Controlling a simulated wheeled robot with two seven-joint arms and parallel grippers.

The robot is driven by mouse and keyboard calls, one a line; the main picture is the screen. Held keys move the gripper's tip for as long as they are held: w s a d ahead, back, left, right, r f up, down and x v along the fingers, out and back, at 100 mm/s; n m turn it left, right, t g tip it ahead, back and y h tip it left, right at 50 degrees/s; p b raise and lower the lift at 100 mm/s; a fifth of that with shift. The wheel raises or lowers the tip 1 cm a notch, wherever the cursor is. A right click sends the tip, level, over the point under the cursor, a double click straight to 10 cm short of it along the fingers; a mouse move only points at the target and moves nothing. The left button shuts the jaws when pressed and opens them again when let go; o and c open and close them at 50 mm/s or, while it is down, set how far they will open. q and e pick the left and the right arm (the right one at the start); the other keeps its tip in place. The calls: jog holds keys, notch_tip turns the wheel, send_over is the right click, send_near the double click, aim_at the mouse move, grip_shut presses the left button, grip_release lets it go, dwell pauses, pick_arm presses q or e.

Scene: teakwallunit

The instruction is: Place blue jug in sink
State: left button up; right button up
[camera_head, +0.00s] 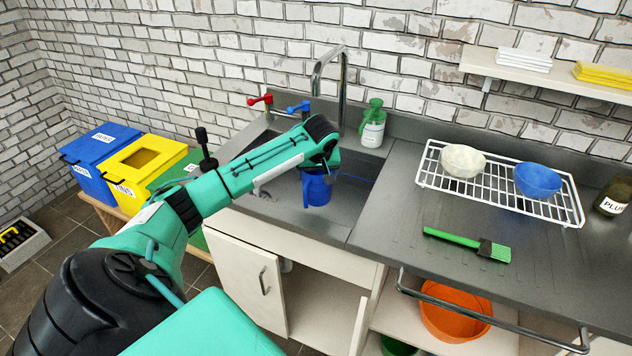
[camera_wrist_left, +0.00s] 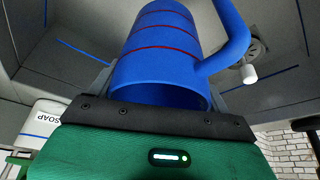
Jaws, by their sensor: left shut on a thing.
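The blue jug (camera_head: 317,188) is held by my left gripper (camera_head: 326,170) over the sink (camera_head: 285,205) in the head view. The wrist end of my left arm partly hides the jug's top. In the left wrist view the blue jug (camera_wrist_left: 165,50) shows thin red rings and a handle on the right. My left gripper (camera_wrist_left: 160,112) is shut on it, and the grey sink walls and drain (camera_wrist_left: 255,50) show around it. I cannot tell whether the jug touches the sink floor. My right gripper is not in view.
A soap bottle (camera_head: 373,125) stands behind the sink, right of the tap (camera_head: 345,85). A white rack (camera_head: 500,188) with two bowls and a green brush (camera_head: 468,244) are on the counter to the right. Blue, yellow and green bins stand left.

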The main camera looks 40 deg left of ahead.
pick_arm(q)
notch_tip(320, 180, down, 5)
jog(key=shift+f, duration=0.1)
jog(key=shift+w+a, duration=0.4)
jog(key=shift+a, duration=0.05)
jog(key=shift+w+a+p, duration=0.35)
jog(key=shift+w+a, duration=0.65)
jog(key=shift+a, duration=0.1)
jog(key=shift+f, duration=0.5)
jog(key=shift+s, duration=0.1)
jog(key=o, duration=1)
jog(key=shift+f, duration=0.15)
jog(key=shift+c, duration=0.2)
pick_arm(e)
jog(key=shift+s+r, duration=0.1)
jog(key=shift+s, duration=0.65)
